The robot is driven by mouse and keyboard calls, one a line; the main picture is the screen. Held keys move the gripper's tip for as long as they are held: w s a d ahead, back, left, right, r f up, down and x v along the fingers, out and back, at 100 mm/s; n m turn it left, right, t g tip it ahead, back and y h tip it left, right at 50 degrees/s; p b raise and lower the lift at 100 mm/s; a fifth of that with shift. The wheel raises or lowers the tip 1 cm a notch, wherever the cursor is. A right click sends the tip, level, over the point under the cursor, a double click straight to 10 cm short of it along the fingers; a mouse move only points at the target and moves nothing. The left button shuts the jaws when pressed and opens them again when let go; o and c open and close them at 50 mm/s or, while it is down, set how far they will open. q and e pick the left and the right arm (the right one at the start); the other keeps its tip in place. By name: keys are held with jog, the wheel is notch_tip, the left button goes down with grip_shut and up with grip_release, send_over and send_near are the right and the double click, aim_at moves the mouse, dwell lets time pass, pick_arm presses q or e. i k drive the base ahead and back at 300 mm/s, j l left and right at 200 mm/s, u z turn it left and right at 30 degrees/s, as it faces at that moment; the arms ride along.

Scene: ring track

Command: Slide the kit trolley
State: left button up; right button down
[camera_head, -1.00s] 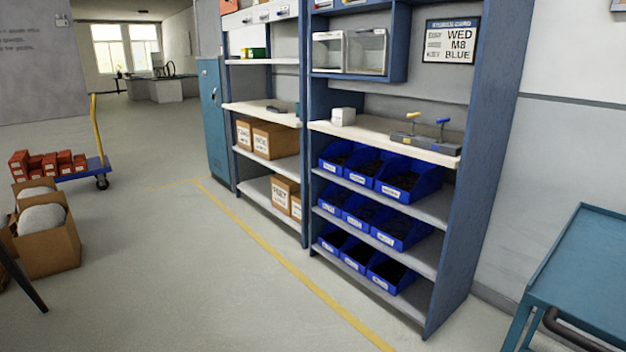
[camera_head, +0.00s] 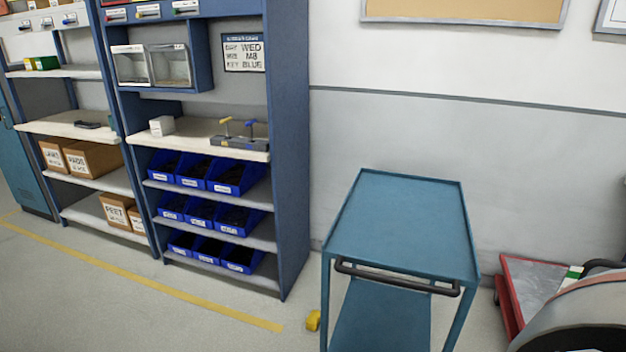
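A teal two-tier trolley (camera_head: 405,225) stands in the middle right of the head view, close to the grey wall. Its top tray is empty, and a black push handle (camera_head: 396,279) runs along its near side. Part of its lower shelf (camera_head: 380,322) shows below; the feet are cut off by the frame edge. Neither of my grippers is in view.
A blue shelving unit (camera_head: 289,150) with blue bins (camera_head: 236,178) stands left of the trolley. A yellow floor line (camera_head: 150,287) runs before it. A small yellow object (camera_head: 313,320) lies by the trolley. A red-edged cart (camera_head: 535,285) and a rounded grey object (camera_head: 585,325) are at right.

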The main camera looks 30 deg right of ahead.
aim_at(416, 226)
jog(key=z, duration=1.6)
